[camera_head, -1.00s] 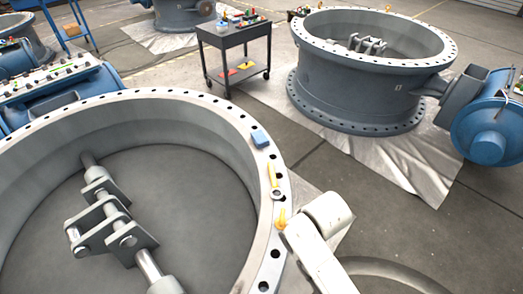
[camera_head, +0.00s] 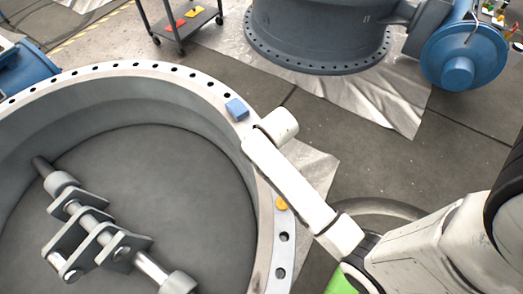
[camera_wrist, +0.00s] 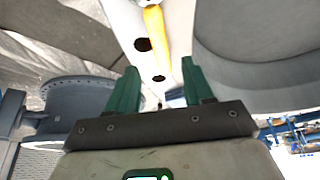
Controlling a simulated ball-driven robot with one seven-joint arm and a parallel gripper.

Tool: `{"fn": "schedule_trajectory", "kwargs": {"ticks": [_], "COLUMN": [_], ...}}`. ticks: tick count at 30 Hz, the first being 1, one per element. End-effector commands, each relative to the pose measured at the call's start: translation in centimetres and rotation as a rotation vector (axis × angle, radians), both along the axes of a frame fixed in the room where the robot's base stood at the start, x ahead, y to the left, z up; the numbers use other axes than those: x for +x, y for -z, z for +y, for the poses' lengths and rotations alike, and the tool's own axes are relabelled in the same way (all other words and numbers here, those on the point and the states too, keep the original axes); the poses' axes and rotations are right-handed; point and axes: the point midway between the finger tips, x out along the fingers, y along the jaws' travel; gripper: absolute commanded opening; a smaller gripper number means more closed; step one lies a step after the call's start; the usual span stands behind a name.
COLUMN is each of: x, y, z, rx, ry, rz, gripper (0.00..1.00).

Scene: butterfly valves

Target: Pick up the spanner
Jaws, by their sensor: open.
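A yellow piece (camera_head: 281,203), likely an end of the spanner, shows on the pale flange of the near valve, beside my arm. My white arm link hides the rest. In the wrist view, a long yellow handle (camera_wrist: 155,35) with a silver part at the top edge lies on the flange; I take it to be the spanner. My gripper (camera_wrist: 158,78) has its two green fingers apart. The handle is ahead of the gap between the fingertips, and nothing is held. In the head view the gripper is hidden by my arm.
A blue block (camera_head: 237,109) sits on the flange (camera_head: 284,237), close to my arm's end. The flange has bolt holes, and the valve is open inside with a grey shaft and linkage (camera_head: 95,235). A second grey valve (camera_head: 318,35) and a cart (camera_head: 185,20) stand behind.

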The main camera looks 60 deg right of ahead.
Motion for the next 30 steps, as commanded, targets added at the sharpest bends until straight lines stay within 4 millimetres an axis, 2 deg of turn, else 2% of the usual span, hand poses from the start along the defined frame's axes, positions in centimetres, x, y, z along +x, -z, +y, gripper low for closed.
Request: {"fn": "schedule_trajectory", "kwargs": {"ticks": [7, 15, 25, 30], "x": [0.7, 1.9, 2.1, 2.1], "y": [1.6, 4.8, 5.4, 5.4], "z": [-0.4, -1.1, -1.2, -1.2], "rx": [0.0, 0.001, 0.0, 0.0], "ry": [0.0, 0.0, -0.001, -0.001], "rz": [0.0, 0.001, -0.001, 0.0], "gripper": [0.52, 0.52, 0.52, 0.36]}}
